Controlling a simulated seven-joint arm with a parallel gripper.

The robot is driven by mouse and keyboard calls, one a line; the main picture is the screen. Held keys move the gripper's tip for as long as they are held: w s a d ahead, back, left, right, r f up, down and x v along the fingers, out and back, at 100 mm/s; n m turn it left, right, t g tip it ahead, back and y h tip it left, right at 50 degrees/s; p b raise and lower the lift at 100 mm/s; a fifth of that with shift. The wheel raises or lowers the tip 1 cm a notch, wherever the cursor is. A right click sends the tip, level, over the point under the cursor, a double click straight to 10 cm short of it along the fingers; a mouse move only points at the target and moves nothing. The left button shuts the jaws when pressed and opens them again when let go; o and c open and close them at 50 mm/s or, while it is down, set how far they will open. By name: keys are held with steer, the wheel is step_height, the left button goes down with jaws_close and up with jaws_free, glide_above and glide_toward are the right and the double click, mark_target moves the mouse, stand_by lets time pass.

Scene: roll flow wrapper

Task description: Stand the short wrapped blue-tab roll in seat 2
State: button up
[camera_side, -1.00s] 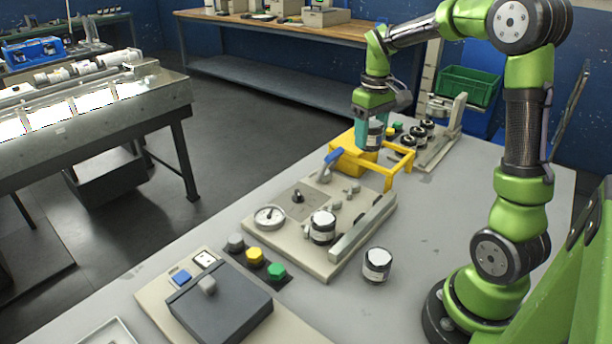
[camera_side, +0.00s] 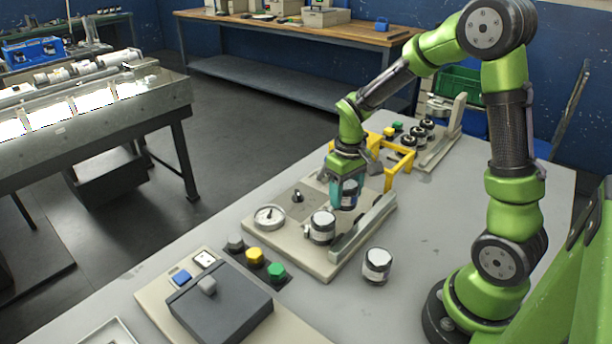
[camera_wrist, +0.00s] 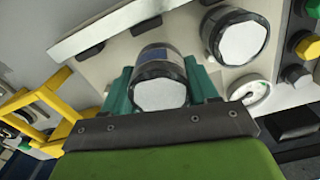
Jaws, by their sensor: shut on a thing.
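My gripper (camera_side: 346,192) is shut on a roll with a white top and dark rim (camera_wrist: 160,93); it also shows between the teal fingers in the side view (camera_side: 349,195). A bit of blue shows on the held roll's side, and I cannot be sure that it is the tab. My gripper holds it over the beige fixture plate (camera_side: 300,262), behind and right of a second roll (camera_side: 322,227) standing on that plate. The second roll also shows at the upper right in the wrist view (camera_wrist: 238,38). Seat numbers cannot be read.
A third roll (camera_side: 377,265) stands on the grey table right of the plate. A dial gauge (camera_side: 269,217), a metal rail (camera_side: 362,226) and a yellow frame (camera_side: 398,160) are close by. Several rolls (camera_side: 418,135) stand at the back.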

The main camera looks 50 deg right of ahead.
mark_target(345, 205)
steer(key=shift+f, duration=1.95)
steer(key=shift+f, duration=0.1)
steer(key=o, duration=1.1)
step_height(345, 205, up, 12)
steer(key=shift+f, duration=0.1)
steer(key=shift+s+a+r+m+t+y, duration=0.3)
steer(key=shift+s+a+r+t, duration=0.9)
steer(key=shift+s+a+r, duration=0.55)
steer(key=shift+s+a+r+m+t+y, duration=0.3)
steer(key=shift+s+a+r+t, duration=0.95)
steer(key=shift+s+a, duration=0.8)
steer(key=shift+s+a+r+m+t+y, duration=0.2)
steer(key=shift+s+a+r+t+y, duration=0.2)
steer(key=shift+s+a+r+t, duration=1.15)
